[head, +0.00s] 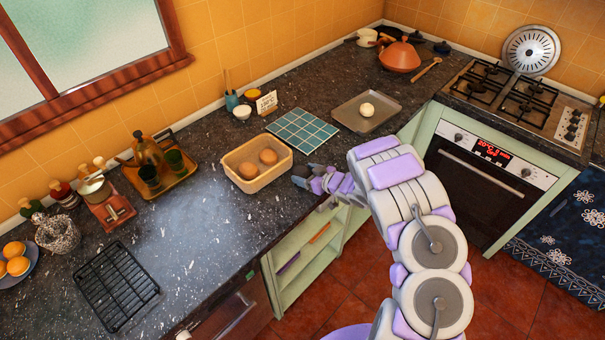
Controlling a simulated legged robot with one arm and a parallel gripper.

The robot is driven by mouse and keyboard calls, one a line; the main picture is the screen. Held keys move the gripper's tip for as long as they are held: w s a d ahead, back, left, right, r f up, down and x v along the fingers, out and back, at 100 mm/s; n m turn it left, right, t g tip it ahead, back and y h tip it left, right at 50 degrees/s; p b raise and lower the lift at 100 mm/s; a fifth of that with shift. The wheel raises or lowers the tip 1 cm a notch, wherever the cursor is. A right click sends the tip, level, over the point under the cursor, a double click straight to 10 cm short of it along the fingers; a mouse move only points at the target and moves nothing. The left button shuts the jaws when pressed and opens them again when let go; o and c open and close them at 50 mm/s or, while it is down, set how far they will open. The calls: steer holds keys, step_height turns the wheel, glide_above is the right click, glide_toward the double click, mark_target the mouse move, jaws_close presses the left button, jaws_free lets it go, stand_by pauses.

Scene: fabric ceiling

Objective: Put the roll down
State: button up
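Two brown rolls, one at the left (248,171) and one at the right (268,156), lie in a tan rectangular bin (270,175) on the dark counter. A pale round roll or dough ball (367,109) rests on a grey metal tray (345,120) farther back. My gripper (301,175) is low over the counter, just right of the bin's near right corner. I see no roll in or under it. Its grey fingers are small and partly hidden by my purple and white wrist, so their opening is unclear.
A blue tiled board (302,130) lies behind my gripper, between bin and tray. A black wire rack (117,287) lies at the front left.

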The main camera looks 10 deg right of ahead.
steer(key=shift+s+a, duration=0.1)
steer(key=shift+a, duration=0.4)
steer(key=c, duration=0.7)
steer(key=shift+d, duration=0.1)
steer(key=shift+r, duration=0.35)
steer(key=r, duration=0.1)
steer(key=r+p, duration=0.1)
steer(key=r, duration=0.1)
steer(key=shift+s+d+r, duration=0.1)
steer(key=shift+d, duration=0.1)
steer(key=s+d+r, duration=0.1)
steer(key=s+d, duration=0.2)
steer(key=s, duration=0.4)
steer(key=s+d, duration=0.2)
steer(key=s, duration=0.6)
step_height(320, 180, up, 13)
steer(key=m+t+h+b, duration=0.2)
steer(key=m+h, duration=0.5)
steer(key=h, duration=0.1)
glide_above(305, 172)
steer(key=s, duration=0.5)
steer(key=shift+w+a+r, duration=0.2)
steer(key=shift+a, duration=0.25)
